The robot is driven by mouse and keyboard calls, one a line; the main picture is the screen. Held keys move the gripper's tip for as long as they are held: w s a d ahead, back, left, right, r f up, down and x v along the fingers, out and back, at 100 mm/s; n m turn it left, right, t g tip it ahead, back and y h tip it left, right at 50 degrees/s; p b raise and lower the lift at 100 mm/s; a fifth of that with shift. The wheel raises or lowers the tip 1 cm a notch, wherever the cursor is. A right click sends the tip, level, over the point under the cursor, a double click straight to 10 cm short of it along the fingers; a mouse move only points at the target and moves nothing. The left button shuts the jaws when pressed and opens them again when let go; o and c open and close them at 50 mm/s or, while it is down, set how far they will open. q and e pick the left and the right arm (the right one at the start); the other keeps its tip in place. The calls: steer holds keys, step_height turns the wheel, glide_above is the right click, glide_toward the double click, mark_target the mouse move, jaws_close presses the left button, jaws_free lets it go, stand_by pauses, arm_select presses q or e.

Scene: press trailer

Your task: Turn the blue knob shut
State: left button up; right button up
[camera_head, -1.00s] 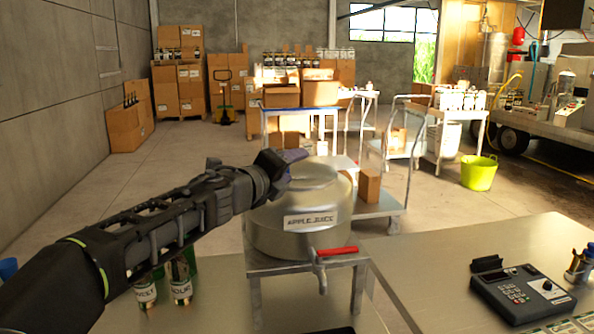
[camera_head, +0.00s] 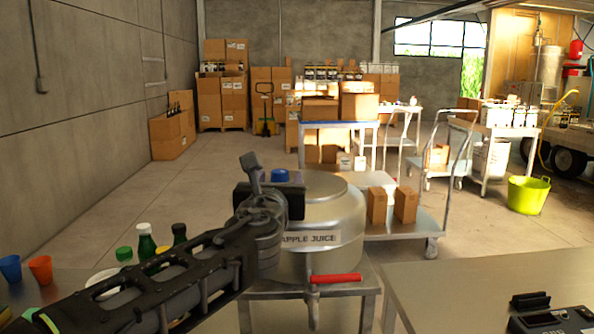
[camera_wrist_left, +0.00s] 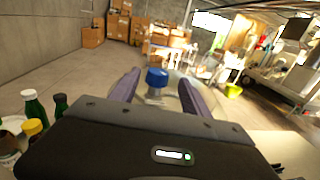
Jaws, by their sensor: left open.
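My left gripper (camera_head: 272,180) is open beside the tank's upper left. I cannot tell whether a finger touches the knob. My wrist hides part of the tank's left side. My right gripper is not in view.
A steel table (camera_head: 480,285) with a black device (camera_head: 550,318) is at the right. Carts and cardboard boxes (camera_head: 376,205) stand behind the tank. Open floor lies beyond.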

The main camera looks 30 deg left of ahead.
mark_target(281, 170)
arm_select(q)
steer(key=shift+s+r, duration=0.15)
steer(key=shift+s, duration=0.25)
steer(key=shift+w+a, duration=0.1)
steer(key=shift+w, duration=0.25)
steer(key=x, duration=0.7)
steer(key=shift+w+a+p, duration=0.1)
steer(key=shift+w+p, duration=0.1)
steer(key=shift+p, duration=0.2)
steer(key=shift+c, duration=0.3)
jaws_close()
